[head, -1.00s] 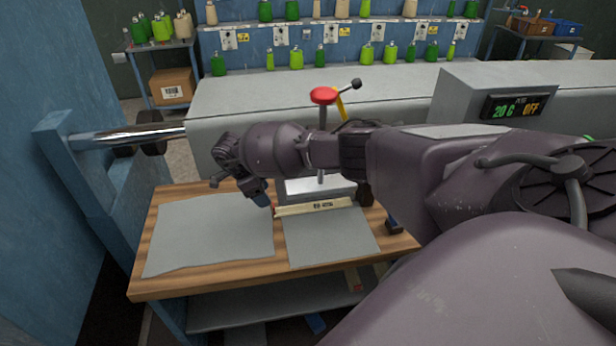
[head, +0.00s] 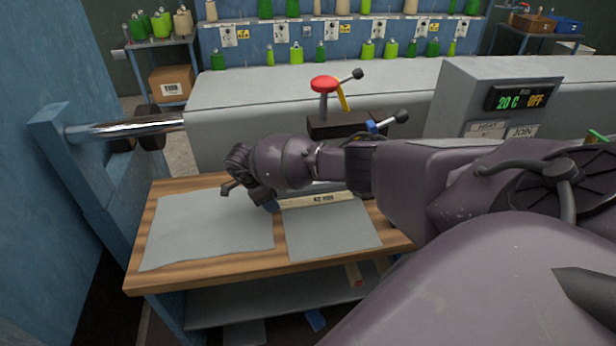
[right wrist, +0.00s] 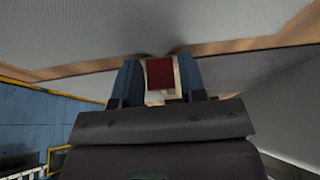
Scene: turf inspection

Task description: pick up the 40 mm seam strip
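The 40 mm seam strip (head: 318,199) is a pale wooden-looking bar with a dark "40 MM" label. It lies along the back edge of the right grey sheet (head: 330,232) on the wooden table. My right gripper (head: 268,201) is at its left end, fingers pointing down, partly hidden by my wrist. In the right wrist view my blue fingers (right wrist: 161,82) stand on both sides of the strip's red and cream end (right wrist: 160,74), with no clear gap. The strip looks to be still at table level. My left gripper is not in view.
A left grey sheet (head: 208,228) covers much of the wooden table (head: 160,279). Behind stand a grey machine bed (head: 235,95), a red knob (head: 324,84) with levers, and a display box (head: 500,105). A blue frame with a steel roller (head: 125,128) bounds the left.

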